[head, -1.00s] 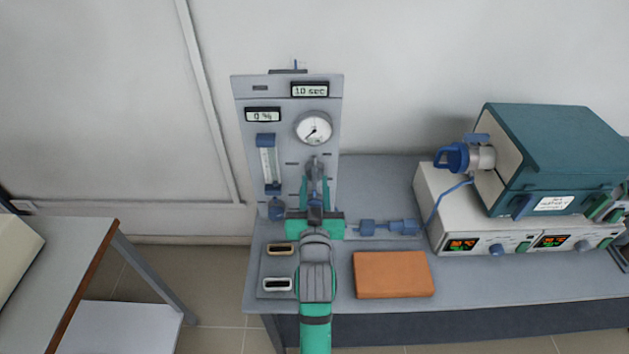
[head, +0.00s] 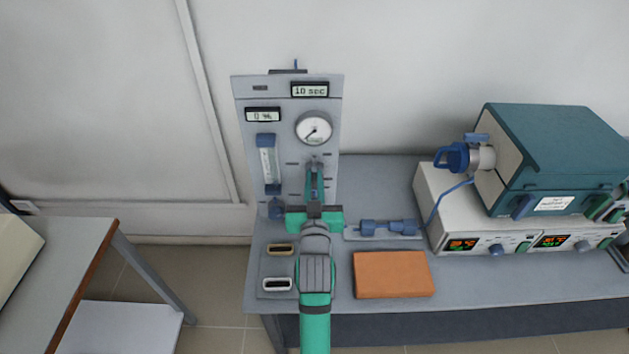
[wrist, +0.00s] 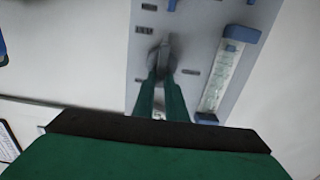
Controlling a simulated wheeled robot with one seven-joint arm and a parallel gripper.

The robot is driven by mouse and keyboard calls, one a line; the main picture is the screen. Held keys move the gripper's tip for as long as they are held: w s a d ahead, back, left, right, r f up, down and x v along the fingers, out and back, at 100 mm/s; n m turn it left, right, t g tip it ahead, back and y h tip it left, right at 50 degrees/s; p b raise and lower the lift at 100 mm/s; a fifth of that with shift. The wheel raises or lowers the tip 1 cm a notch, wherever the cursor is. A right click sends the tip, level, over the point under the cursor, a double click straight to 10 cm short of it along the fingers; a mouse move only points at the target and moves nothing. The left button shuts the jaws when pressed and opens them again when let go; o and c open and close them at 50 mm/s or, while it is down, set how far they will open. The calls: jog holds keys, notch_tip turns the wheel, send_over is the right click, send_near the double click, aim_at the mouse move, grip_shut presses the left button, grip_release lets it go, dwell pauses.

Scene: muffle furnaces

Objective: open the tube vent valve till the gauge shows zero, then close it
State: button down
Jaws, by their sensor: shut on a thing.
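The grey gauge panel (head: 240,120) stands upright at the back of the bench. Its round white gauge (head: 314,128) has a dark needle pointing to the lower left; the scale is too small to read. Below the gauge is a grey valve handle (head: 314,166), which also shows in the wrist view (wrist: 162,52). My gripper (head: 315,178) reaches it from the front, and its green fingers (wrist: 162,78) are shut on the handle. The fingers hide part of the handle. The panel's displays read "10 sec" (head: 310,90) and "0 %" (head: 263,115).
A flowmeter (head: 268,162) is on the panel left of the valve. A blue fitting (head: 388,227) lies right of my gripper, beside an orange-brown block (head: 394,274). A teal tube furnace (head: 555,150) stands at the right. Two small slotted pieces (head: 278,284) lie at the front left.

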jog(key=shift+a+f+n, duration=0.35)
jog(key=shift+n, duration=2.6)
jog(key=shift+a+f+n, duration=0.35)
jog(key=shift+n, duration=2.55)
jog(key=shift+a+f+n, duration=0.35)
jog(key=shift+n, duration=2.6)
jog(key=c, duration=1.8)
grip_release()
jog(key=shift+s, duration=0.1)
jog(key=s, duration=1)
jog(key=shift+s, duration=0.3)
